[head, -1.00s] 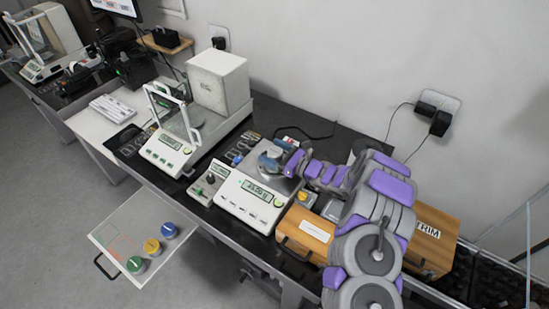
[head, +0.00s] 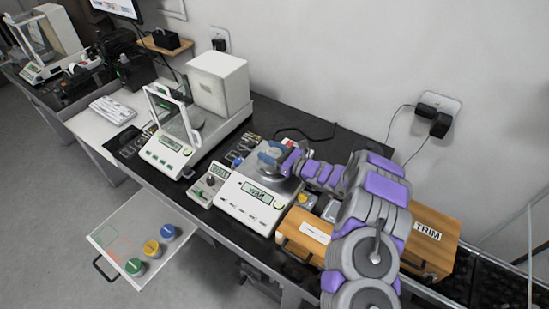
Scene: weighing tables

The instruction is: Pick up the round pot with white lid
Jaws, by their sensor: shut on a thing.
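My gripper (head: 270,156) is over the round metal pan (head: 268,172) of the front white scale (head: 247,200). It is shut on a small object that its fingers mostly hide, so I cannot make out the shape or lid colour. I cannot tell whether that object touches the pan. I see no round pot with a white lid clearly. Three round pots stand on the pull-out tray (head: 122,222) at the lower left, with a green lid (head: 134,266), a yellow lid (head: 151,247) and a blue lid (head: 168,231).
A balance with a glass shield (head: 170,150) stands left of the scale, beside a white box-shaped housing (head: 222,82). A small control unit (head: 207,187) sits between them. A wooden box (head: 304,236) and a box marked TRIM (head: 430,240) stand to the right, near my arm.

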